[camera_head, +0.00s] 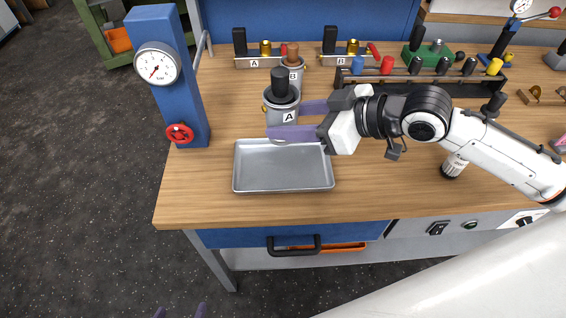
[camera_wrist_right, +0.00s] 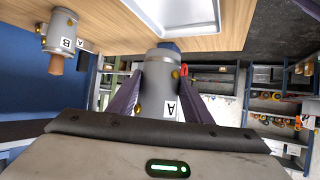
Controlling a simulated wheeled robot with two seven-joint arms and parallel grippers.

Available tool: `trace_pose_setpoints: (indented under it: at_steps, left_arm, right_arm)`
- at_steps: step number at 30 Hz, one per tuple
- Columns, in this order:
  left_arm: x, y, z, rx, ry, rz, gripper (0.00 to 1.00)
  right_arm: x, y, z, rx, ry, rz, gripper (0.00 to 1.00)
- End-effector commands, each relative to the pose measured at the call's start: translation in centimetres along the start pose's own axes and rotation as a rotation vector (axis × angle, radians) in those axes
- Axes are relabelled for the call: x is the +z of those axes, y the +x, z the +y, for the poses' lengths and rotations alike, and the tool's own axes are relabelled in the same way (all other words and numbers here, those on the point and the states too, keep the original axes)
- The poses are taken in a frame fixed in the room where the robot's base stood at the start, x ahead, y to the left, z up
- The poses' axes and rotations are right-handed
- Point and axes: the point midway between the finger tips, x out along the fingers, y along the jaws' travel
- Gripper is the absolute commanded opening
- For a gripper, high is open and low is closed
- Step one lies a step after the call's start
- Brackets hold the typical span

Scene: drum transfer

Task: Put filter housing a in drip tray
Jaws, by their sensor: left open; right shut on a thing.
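Filter housing a (camera_head: 284,112) is a grey cylinder with a black top and a label A. My right gripper (camera_head: 290,120) is shut on it, one purple finger on each side, just behind the drip tray's back edge. It also shows between the fingers in the right wrist view (camera_wrist_right: 160,75). How high its base is above the table cannot be told. The drip tray (camera_head: 240,182) is a shallow, empty metal tray near the table's front edge. My left gripper (camera_head: 180,312) shows only as purple fingertips at the bottom edge, open and away from the table.
Filter housing B (camera_head: 297,70), with a brown top, stands just behind housing a. A blue gauge post (camera_head: 185,100) with a red valve stands left of the tray. A rack of coloured handles (camera_head: 425,80) is at the back right. Table left and front of the tray is clear.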

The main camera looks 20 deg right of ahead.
Motion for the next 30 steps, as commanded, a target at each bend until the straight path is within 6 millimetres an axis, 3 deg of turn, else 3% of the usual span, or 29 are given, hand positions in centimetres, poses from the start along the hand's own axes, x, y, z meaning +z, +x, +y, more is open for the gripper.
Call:
trace_pose_setpoints:
  at_steps: [9,21,30]
  left_arm:
    - [0.2,0.3,0.0,0.0,0.0,0.001,0.68]
    - [0.4,0.5,-0.1,0.0,0.0,0.002,0.68]
    - [0.3,0.5,-0.1,0.0,0.0,0.003,0.68]
  right_arm:
    - [4.4,2.4,-0.1,0.0,0.006,0.004,0.1]
    - [7.9,4.4,0.0,0.001,0.004,0.005,0.1]
    - [8.5,4.7,0.0,0.001,0.001,0.007,0.1]
